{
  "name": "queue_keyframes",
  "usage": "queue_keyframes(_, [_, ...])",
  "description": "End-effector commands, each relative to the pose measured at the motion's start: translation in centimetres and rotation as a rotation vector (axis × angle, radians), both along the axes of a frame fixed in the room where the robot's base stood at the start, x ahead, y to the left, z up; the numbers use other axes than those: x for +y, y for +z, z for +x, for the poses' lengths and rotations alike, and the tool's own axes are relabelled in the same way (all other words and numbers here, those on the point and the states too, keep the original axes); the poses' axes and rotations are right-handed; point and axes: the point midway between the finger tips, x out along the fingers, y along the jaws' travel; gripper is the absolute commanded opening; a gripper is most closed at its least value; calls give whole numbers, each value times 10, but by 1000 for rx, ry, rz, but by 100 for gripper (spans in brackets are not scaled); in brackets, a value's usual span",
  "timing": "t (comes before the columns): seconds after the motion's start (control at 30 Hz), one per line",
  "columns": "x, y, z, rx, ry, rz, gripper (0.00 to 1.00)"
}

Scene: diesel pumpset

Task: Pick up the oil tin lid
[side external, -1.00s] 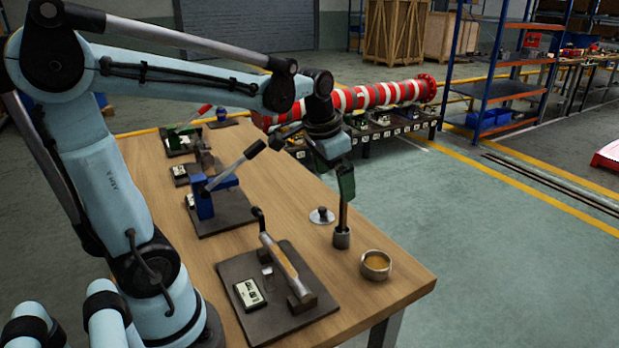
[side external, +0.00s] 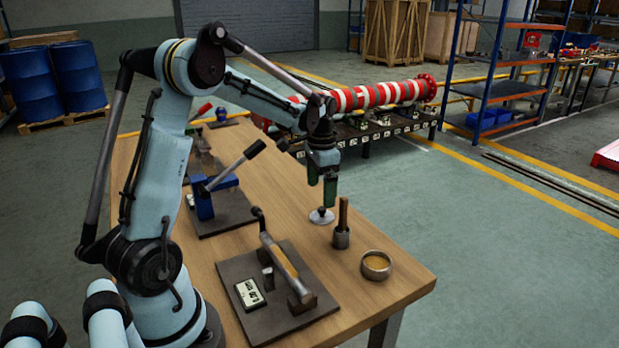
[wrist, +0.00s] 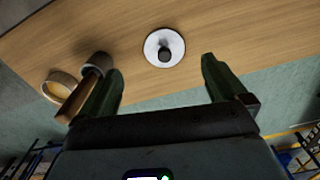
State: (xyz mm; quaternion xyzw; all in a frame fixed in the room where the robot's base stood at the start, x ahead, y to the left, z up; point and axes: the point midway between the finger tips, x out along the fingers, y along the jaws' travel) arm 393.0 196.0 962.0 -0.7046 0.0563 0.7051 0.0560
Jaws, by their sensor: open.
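The oil tin lid (side external: 321,216) is a small pale disc with a dark knob, lying flat on the wooden table. It also shows in the wrist view (wrist: 164,48), ahead of the fingers and roughly between their lines. My gripper (side external: 322,205) points down just above the lid, with its green fingers apart. In the wrist view my gripper (wrist: 163,75) is open with nothing between the fingers. Whether a finger touches the lid cannot be told.
A metal pot with a brown upright handle (side external: 342,238) stands close right of the lid. A round tin with amber contents (side external: 376,266) is nearer the table edge. A dark base plate with a lever (side external: 275,290) and a blue lever device (side external: 205,200) lie left.

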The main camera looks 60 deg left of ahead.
Motion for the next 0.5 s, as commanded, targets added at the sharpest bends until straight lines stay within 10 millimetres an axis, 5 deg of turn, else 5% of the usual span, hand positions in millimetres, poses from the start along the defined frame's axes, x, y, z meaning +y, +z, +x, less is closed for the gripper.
queue_keyframes(0.5, [5, -48, 8, -1, 0, 0, 99])
